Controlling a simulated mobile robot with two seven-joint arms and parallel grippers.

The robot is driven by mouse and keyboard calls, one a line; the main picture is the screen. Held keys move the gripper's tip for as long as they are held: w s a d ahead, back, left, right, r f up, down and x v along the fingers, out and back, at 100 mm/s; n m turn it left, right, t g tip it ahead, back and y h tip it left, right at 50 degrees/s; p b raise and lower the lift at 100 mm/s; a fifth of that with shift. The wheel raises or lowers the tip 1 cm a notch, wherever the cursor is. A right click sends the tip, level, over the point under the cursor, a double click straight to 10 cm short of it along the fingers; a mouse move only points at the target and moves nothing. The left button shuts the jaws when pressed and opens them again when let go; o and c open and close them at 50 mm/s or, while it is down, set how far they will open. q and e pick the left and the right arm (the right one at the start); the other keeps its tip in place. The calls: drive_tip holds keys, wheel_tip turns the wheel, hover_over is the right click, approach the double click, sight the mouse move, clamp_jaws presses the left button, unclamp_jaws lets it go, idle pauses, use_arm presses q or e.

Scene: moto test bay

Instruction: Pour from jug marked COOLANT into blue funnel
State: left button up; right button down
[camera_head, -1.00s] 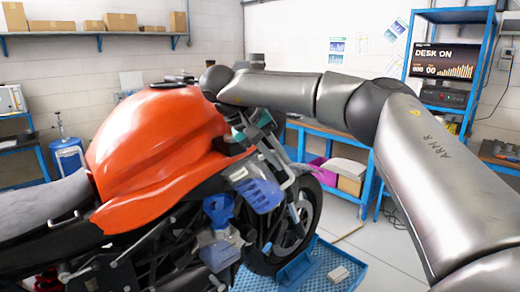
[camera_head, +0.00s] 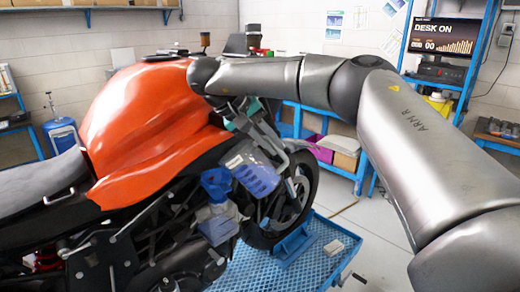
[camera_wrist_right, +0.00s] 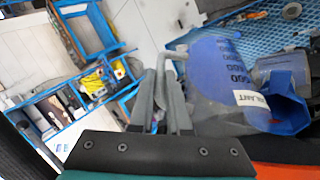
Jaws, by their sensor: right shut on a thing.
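My right gripper (camera_wrist_right: 168,100) is shut on the handle of a clear jug (camera_wrist_right: 212,75) holding blue liquid. The jug has printed volume marks and a white label, partly readable as "LANT". In the head view, my right gripper (camera_head: 248,122) is partly hidden by its arm. There the jug (camera_head: 257,176) hangs tilted, just right of the blue funnel (camera_head: 216,184) and slightly above it. The funnel stands over a translucent container (camera_head: 219,222) beside the motorcycle; it also shows in the wrist view (camera_wrist_right: 288,106). I cannot tell whether jug and funnel touch. No liquid stream is visible.
The orange motorcycle (camera_head: 150,110) fills the left and middle. A blue bench (camera_head: 300,128) and shelf rack (camera_head: 480,60) stand behind.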

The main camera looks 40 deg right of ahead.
sight(261, 158)
drive_tip(key=shift+d, duration=0.1)
drive_tip(key=shift+r, duration=0.1)
idle(0.3)
drive_tip(key=shift+w+a+r+n+h+p, duration=0.15)
drive_tip(key=shift+a+r+n+h+p, duration=0.15)
drive_tip(key=shift+a+h, duration=0.1)
drive_tip(key=shift+d, duration=0.1)
drive_tip(key=shift+w+a+r+g+h, duration=0.4)
drive_tip(key=shift+r+g+h, duration=0.05)
drive_tip(key=shift+r, duration=0.25)
drive_tip(key=shift+w+a+r+g+h, duration=0.35)
drive_tip(key=shift+r+g+h, duration=0.1)
drive_tip(key=shift+r, duration=0.2)
idle(5.7)
